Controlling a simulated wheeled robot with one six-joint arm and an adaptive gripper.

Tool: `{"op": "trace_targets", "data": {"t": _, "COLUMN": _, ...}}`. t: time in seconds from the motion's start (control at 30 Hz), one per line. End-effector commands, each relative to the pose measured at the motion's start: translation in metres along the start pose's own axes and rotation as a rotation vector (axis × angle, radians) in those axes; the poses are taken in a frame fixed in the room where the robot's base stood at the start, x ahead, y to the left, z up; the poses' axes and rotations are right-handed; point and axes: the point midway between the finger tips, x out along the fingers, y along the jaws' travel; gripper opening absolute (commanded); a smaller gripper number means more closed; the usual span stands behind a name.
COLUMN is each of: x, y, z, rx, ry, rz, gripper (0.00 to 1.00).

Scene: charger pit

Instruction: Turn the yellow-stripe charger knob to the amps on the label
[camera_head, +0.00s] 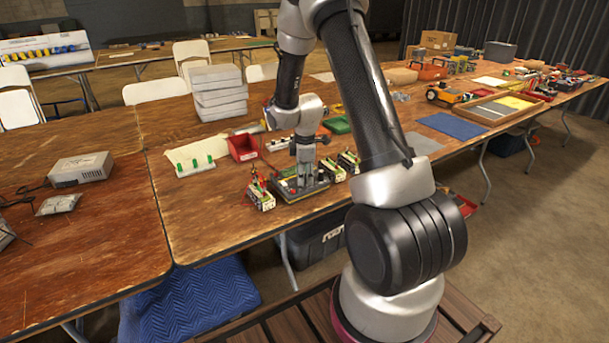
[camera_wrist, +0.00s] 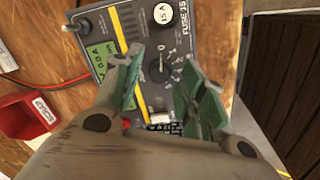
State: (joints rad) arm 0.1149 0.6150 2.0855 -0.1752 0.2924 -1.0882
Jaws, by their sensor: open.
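The charger (camera_head: 312,193) is a dark grey box on the wooden table in the head view, under my gripper (camera_head: 305,172). In the wrist view the charger (camera_wrist: 95,24) shows a yellow stripe (camera_wrist: 117,28) down its panel and a green display (camera_wrist: 103,60). The black knob (camera_wrist: 157,72) has a white pointer aimed roughly up in the picture, with a printed dial scale beside it.
A red bin (camera_head: 243,147) stands left of the charger, and battery-like packs (camera_head: 260,195) stand close on both sides. A red cable (camera_wrist: 45,84) runs to the charger's left. Grey stacked boxes (camera_head: 219,92) stand behind. The table's front edge is close.

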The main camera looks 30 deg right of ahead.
Motion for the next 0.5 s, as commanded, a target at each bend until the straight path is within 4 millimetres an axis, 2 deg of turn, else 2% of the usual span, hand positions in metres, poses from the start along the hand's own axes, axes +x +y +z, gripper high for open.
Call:
{"op": "trace_targets", "data": {"t": 0.3, "x": 0.0048, "y": 0.0001, "z": 0.0, "rx": 0.0, "ry": 0.0, "rz": 0.001, "gripper": 0.41}}
{"op": "trace_targets", "data": {"t": 0.37, "x": 0.0048, "y": 0.0001, "z": 0.0, "rx": 0.0, "ry": 0.0, "rz": 0.001, "gripper": 0.31}}
{"op": "trace_targets", "data": {"t": 0.5, "x": 0.0047, "y": 0.0, "z": 0.0, "rx": 0.0, "ry": 0.0, "rz": 0.0, "gripper": 0.06}}
